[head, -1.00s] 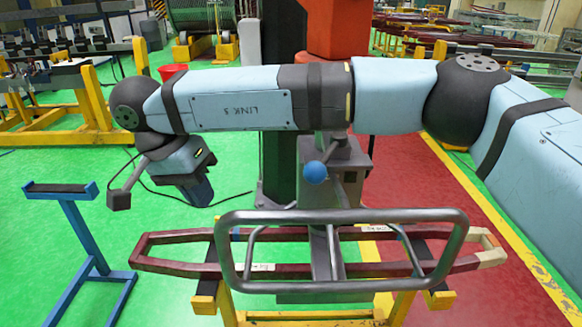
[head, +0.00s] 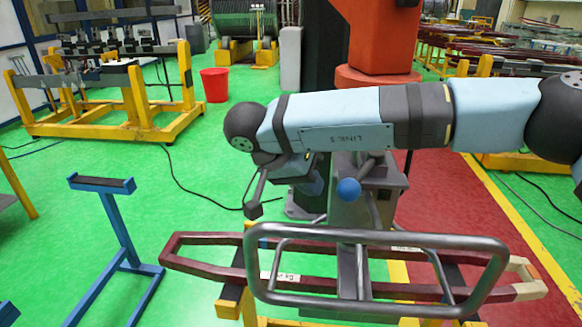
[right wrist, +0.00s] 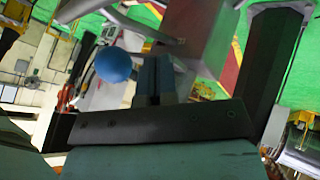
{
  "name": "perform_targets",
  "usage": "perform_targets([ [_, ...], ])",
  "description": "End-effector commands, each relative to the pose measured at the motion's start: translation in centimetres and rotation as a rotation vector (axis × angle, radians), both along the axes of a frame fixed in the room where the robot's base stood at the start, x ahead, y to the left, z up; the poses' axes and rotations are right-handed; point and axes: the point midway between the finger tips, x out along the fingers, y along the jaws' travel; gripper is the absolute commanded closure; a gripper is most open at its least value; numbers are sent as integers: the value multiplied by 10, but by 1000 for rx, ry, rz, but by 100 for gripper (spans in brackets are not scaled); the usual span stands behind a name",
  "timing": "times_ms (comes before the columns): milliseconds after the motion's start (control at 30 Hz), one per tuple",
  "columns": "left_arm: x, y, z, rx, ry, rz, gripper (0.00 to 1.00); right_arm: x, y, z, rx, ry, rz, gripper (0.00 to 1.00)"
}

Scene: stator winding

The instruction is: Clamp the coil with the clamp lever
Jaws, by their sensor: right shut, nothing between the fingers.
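The dark red coil (head: 200,239) is a long flat loop lying across the yellow-legged stand in the head view. The clamp lever's blue ball knob (head: 348,189) stands above the coil, in front of the grey machine housing. My right gripper (head: 313,186) is just left of the knob in the head view, partly hidden by its own wrist. In the right wrist view its two fingers (right wrist: 153,78) are together and empty. The blue knob (right wrist: 113,64) shows to their left; contact cannot be told. My left gripper is not in view.
A grey tubular frame (head: 380,237) crosses in front of the coil. A blue stand (head: 118,230) is at the left on the green floor. A red bucket (head: 215,85) and a yellow rack (head: 150,118) are farther back. An orange column (head: 378,35) rises behind the arm.

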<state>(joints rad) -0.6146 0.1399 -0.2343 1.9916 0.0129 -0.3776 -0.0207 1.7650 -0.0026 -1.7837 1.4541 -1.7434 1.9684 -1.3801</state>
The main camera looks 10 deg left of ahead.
Motion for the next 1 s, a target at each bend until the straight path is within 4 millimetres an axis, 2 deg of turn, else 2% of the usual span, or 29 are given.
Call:
perform_targets([
  [100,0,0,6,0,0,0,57,-3,-14,4,0,1,0,100],
  [200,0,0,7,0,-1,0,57,-5,-19,5,0,1,1,100],
  [667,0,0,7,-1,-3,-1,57,-6,-22,4,0,0,7,100],
  [1000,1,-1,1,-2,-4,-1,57,-3,-33,4,0,-1,166,100],
])
